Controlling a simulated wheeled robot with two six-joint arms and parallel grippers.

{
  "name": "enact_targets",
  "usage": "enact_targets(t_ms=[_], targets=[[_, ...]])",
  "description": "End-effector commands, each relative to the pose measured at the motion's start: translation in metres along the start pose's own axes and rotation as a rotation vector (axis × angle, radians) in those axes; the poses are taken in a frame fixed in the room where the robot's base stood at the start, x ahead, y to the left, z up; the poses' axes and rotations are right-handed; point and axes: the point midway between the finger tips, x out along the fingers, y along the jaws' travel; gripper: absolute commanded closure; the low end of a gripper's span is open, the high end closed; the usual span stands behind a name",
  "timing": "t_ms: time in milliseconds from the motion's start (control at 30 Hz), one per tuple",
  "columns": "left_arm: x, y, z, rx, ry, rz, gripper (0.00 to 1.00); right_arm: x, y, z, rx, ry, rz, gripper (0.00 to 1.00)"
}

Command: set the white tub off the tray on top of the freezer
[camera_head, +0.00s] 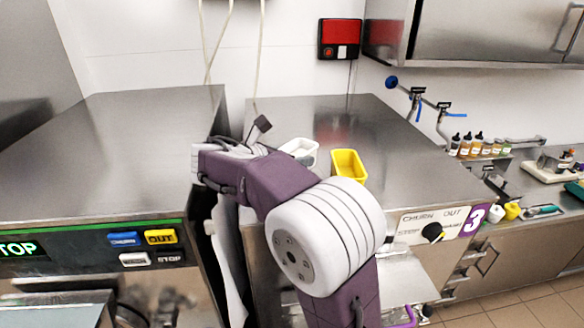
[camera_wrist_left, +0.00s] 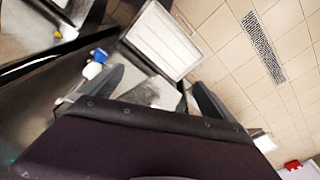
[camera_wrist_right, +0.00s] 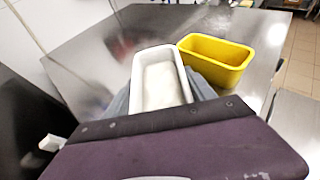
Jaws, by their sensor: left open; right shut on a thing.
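The white tub (camera_head: 301,150) shows behind my right arm in the head view, over the steel top of the right freezer (camera_head: 375,120). In the right wrist view the tub (camera_wrist_right: 160,78) is upright between the fingers of my right gripper (camera_wrist_right: 160,95), which is shut on it. I cannot tell whether its base touches the top. My left gripper (camera_wrist_left: 155,85) is open and empty in the left wrist view, low beside the machines; the head view does not show it. I cannot make out the tray for certain.
A yellow tub (camera_head: 347,165) stands just right of the white tub. Several sauce bottles (camera_head: 466,145) stand at the right by the wall. A second freezer (camera_head: 110,150) is at the left, across a narrow gap. The right freezer's top behind the tubs is clear.

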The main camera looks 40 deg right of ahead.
Motion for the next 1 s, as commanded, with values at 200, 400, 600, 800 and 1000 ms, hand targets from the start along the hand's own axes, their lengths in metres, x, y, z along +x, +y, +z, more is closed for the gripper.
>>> enact_targets(t_ms=[200, 400, 600, 800, 1000], targets=[[-0.003, 0.000, 0.000, 0.000, -0.001, 0.000, 0.00, 0.004, 0.001, -0.013, -0.005, 0.000, -0.002, 0.89], [-0.007, 0.000, -0.001, 0.000, 0.000, 0.000, 0.00, 0.014, 0.001, -0.037, -0.001, -0.002, -0.001, 0.89], [-0.006, 0.000, 0.000, 0.000, 0.000, 0.000, 0.00, 0.015, 0.001, -0.039, 0.001, 0.000, 0.000, 0.31], [-0.006, 0.000, 0.000, 0.000, 0.000, 0.000, 0.00, 0.015, 0.001, -0.039, 0.000, 0.000, 0.000, 0.15], [-0.004, 0.000, 0.000, 0.000, 0.000, 0.000, 0.00, 0.011, 0.002, -0.039, 0.001, -0.001, 0.002, 0.15]])
